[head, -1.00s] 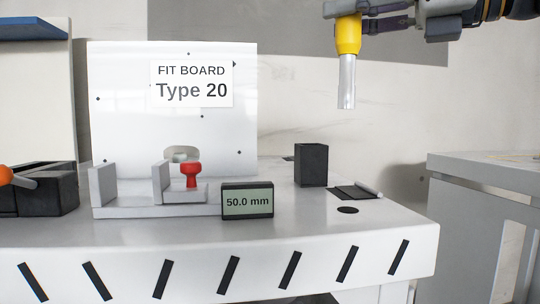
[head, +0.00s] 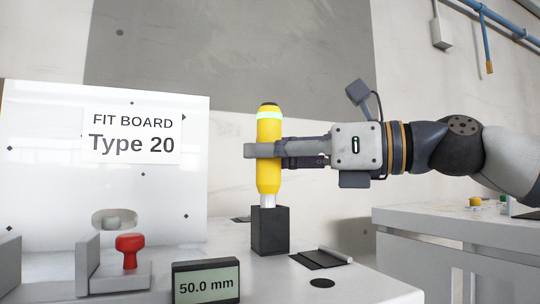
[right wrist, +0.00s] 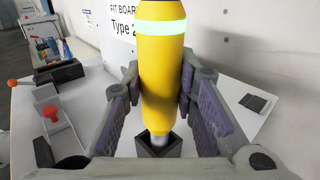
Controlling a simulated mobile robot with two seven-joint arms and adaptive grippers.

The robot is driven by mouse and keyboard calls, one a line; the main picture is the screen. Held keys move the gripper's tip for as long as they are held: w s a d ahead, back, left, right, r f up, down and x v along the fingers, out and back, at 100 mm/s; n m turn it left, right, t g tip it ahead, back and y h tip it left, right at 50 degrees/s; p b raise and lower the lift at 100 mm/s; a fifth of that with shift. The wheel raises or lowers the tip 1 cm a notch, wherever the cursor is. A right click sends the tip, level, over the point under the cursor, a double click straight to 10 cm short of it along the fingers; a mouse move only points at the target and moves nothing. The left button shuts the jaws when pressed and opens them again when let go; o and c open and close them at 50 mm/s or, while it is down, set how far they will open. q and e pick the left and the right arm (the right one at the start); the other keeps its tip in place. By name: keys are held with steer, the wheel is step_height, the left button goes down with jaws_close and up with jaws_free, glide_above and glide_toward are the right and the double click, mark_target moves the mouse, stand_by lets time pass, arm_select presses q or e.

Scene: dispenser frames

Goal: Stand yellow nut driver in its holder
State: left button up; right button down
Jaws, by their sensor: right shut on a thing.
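The yellow nut driver (head: 268,181) is upright, with a black cap and a pale green band near its top. My right gripper (head: 266,151) is shut around its yellow handle, coming in from the right. The black square holder (head: 270,231) stands on the white bench directly below. The driver's silver shaft goes down into the holder's opening; its lower end is hidden inside. In the right wrist view the driver (right wrist: 160,80) is between the fingers and its shaft enters the open top of the holder (right wrist: 160,147). My left gripper is not in view.
A white fit board (head: 150,195) marked Type 20 stands at left. A red knob (head: 129,250) on a grey fixture and a 50.0 mm display (head: 206,281) are in front. A black flat pad (head: 322,258) lies right of the holder. Another table (head: 450,225) is at right.

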steer(key=shift+s+r, duration=0.1)
steer(key=shift+s, duration=0.05)
steer(key=c, duration=1.3)
jaws_free()
steer(key=v, duration=1.2)
